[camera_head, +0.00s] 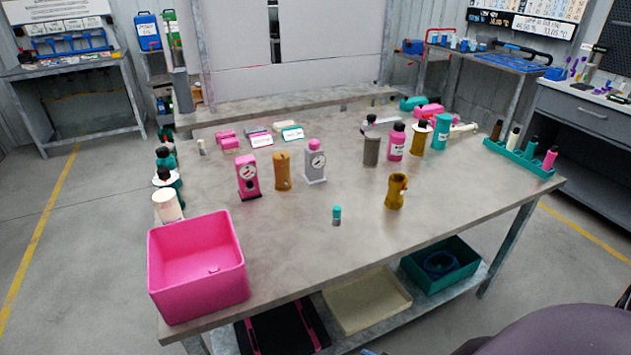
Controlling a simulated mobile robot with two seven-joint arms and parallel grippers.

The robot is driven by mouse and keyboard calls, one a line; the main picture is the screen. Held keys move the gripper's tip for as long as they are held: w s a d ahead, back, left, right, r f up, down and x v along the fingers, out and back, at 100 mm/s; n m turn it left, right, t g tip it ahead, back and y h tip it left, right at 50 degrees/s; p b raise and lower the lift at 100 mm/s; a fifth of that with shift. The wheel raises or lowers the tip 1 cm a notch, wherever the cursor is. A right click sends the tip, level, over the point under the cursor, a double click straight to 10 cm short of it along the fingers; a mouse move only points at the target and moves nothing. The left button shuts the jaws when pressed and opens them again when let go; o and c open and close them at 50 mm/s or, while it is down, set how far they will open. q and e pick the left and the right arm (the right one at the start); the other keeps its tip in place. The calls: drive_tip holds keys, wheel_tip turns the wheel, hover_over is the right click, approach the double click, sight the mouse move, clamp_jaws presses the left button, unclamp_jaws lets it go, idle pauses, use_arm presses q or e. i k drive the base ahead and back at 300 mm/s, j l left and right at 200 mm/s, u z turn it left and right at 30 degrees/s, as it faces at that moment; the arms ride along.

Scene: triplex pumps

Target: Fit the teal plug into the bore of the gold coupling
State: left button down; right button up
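The teal plug (337,212) is a small upright cylinder with a teal top and a grey lower part. It stands on the table's front middle area. The gold coupling (395,193) is a waisted, upright cylinder to the right of the plug and slightly farther back. A small red detail shows near its top. The bore is too small to make out. The plug and the coupling stand apart with bare table between them. Neither of my grippers shows in the head view.
A pink bin (197,285) stands at the table's front left corner. Pink (247,180) and grey (315,162) gauge units and a brown cylinder (282,172) stand behind the plug. Bottles stand farther back. A teal rack (519,158) holds several pieces at right. The table front (300,250) is clear.

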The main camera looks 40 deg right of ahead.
sight(394, 200)
drive_tip(key=z, duration=1.2)
